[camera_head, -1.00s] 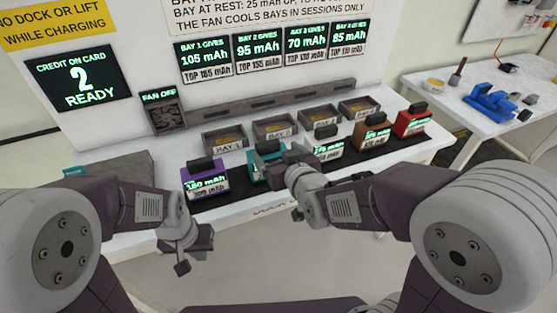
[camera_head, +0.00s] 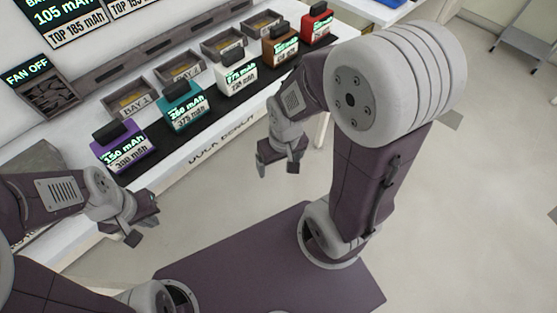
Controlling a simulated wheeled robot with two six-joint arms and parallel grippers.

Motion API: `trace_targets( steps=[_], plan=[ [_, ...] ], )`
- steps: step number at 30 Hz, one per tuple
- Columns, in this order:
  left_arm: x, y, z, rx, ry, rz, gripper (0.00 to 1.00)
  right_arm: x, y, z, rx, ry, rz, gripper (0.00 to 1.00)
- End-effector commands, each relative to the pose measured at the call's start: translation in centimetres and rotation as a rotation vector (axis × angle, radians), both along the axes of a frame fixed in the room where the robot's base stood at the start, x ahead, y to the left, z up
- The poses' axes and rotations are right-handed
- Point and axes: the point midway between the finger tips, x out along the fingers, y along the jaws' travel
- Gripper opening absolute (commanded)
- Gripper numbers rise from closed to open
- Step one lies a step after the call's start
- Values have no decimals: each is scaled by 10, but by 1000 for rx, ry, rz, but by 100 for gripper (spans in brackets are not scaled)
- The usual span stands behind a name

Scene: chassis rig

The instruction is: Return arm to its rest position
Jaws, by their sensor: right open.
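My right gripper (camera_head: 278,168) hangs open and empty over the floor, just off the front edge of the bench. Its fingers point down and are clear of the batteries. My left gripper (camera_head: 142,218) is at the lower left, near the bench's front edge below the purple battery (camera_head: 125,155). Its fingers look apart with nothing between them. Both of my arms are bent.
On the bench's black strip (camera_head: 218,110) stand the purple, teal (camera_head: 185,115), white (camera_head: 237,82), brown (camera_head: 281,52) and red (camera_head: 317,30) batteries. Behind them are bay trays (camera_head: 128,100) and a fan unit (camera_head: 47,96) reading "FAN OFF".

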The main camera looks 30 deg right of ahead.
Motion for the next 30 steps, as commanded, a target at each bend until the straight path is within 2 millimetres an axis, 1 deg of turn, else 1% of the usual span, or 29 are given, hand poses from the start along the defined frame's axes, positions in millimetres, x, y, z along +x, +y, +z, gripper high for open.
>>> trace_targets(
  steps=[6, 8, 11, 15, 17, 18, 22, 30],
  plan=[
    [0, 0, 0, 0, 0, 0, 0, -2, 0, 0, -1, 7, -1, 87],
    [0, 0, 5, 0, 0, 0, 0, -1, 0, 5, 0, 6, -1, 87],
    [0, 0, 29, 0, 0, 0, 0, -1, 0, 29, 0, 6, 0, 87],
    [0, 0, 81, 0, 0, 0, 0, -1, 0, 81, 0, 5, 0, 87],
    [0, 0, 96, 0, -1, 0, 0, -1, 0, 96, 0, 5, 0, 87],
    [0, 0, 100, 0, -1, 0, 0, -1, 0, 100, 0, 4, 0, 87],
    [0, 0, 91, 0, 0, 0, 0, -1, 0, 91, 0, 5, 0, 87],
    [0, 0, 91, 0, 0, 0, 0, -1, 0, 91, 0, 5, 0, 87]
  ],
)
